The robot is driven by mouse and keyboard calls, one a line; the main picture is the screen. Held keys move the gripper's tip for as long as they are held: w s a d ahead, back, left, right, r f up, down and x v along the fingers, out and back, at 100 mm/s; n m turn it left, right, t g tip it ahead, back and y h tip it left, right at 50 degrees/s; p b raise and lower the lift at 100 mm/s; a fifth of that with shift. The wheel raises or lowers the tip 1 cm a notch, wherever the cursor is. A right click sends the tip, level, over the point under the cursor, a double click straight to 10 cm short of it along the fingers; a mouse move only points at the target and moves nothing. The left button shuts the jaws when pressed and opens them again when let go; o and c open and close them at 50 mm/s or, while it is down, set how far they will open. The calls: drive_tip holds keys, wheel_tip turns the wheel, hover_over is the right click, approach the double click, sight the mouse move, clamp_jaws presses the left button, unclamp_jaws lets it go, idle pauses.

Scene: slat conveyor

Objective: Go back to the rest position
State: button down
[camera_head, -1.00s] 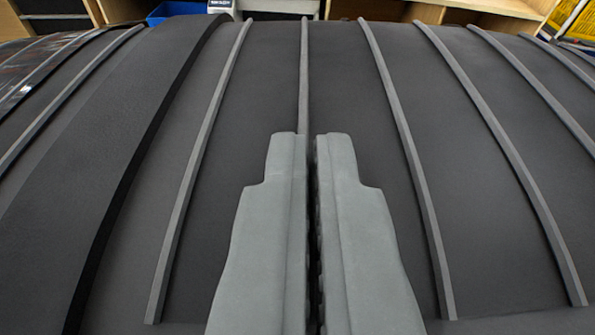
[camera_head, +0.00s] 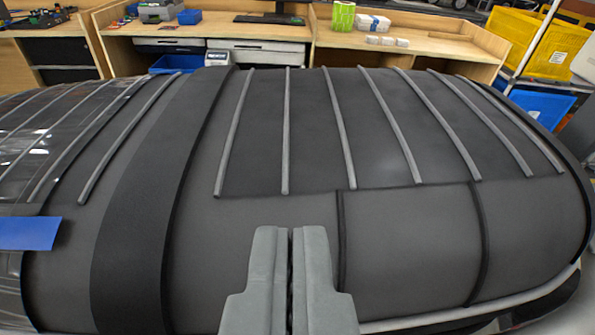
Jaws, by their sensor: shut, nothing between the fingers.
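My gripper (camera_head: 290,232) is at the bottom middle of the view. Its two grey fingers are together with only a thin dark gap, and they hold nothing. It is above the near part of the dark slat conveyor (camera_head: 400,230), with no object close to the fingertips. The conveyor's grey raised ribs (camera_head: 352,130) run away from me across its far half.
A wooden workbench (camera_head: 335,38) stands behind the conveyor, with blue bins (camera_head: 178,64), a green container (camera_head: 343,17) and white boxes (camera_head: 373,23). Yellow (camera_head: 540,42) and blue crates (camera_head: 542,105) are at the right. A blue panel (camera_head: 28,233) shows at the left edge.

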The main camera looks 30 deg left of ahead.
drive_tip(key=s+a+r+m+t+h, duration=0.1)
drive_tip(key=s+a+m+h, duration=0.3)
drive_tip(key=s, duration=1.3)
drive_tip(key=s+a+r+m+t+h, duration=0.15)
drive_tip(key=s+a, duration=0.35)
drive_tip(key=s, duration=1.2)
drive_tip(key=s+a+f+h, duration=0.1)
drive_tip(key=s+f, duration=0.5)
drive_tip(key=s, duration=0.4)
drive_tip(key=s+a+f+m+t, duration=0.1)
drive_tip(key=s+f, duration=0.6)
drive_tip(key=s, duration=0.4)
drive_tip(key=s+a+f+m+t+h, duration=0.1)
drive_tip(key=s+f, duration=0.6)
drive_tip(key=s, duration=0.4)
drive_tip(key=shift+a+h, duration=0.35)
drive_tip(key=shift+a, duration=0.05)
